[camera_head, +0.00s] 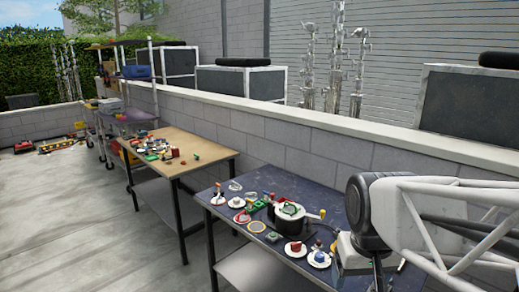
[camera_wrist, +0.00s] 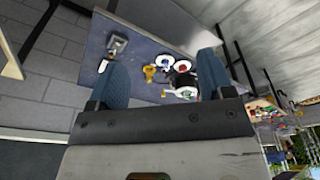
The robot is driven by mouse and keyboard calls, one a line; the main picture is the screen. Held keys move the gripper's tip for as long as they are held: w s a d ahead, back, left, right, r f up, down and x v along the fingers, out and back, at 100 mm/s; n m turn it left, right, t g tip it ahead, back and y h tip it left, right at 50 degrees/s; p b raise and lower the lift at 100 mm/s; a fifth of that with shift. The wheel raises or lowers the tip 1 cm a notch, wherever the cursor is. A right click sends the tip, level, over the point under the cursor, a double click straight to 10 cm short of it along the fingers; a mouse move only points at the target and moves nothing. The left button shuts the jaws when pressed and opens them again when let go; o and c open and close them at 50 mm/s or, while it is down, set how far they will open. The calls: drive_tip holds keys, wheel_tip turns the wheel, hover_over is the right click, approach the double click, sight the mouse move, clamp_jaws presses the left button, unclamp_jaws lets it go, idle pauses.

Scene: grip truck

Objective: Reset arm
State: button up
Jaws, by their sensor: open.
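My gripper (camera_wrist: 160,82) shows in the wrist view as two blue fingers held wide apart. Nothing is between them. Beyond the fingertips is the dark blue table (camera_wrist: 145,40) with its items, apart from the fingers. In the head view my arm comes in from the right over the right end of this dark table (camera_head: 205,193). The fingers cannot be made out there.
A pot (camera_head: 288,216) stands on the dark table among several white plates (camera_head: 319,259) with small items. A grey device (camera_head: 352,252) is beside my arm. A wooden table (camera_head: 205,146) with small parts stands further left. A block wall (camera_head: 330,150) runs behind.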

drive_tip(key=shift+t, duration=0.3)
drive_tip(key=s, duration=0.2)
drive_tip(key=s+f, duration=0.1)
drive_tip(key=s, duration=0.2)
drive_tip(key=shift+s+d+f, duration=0.1)
drive_tip(key=shift+s+f, duration=0.15)
drive_tip(key=shift+s, duration=0.05)
drive_tip(key=shift+c, duration=0.3)
idle(0.9)
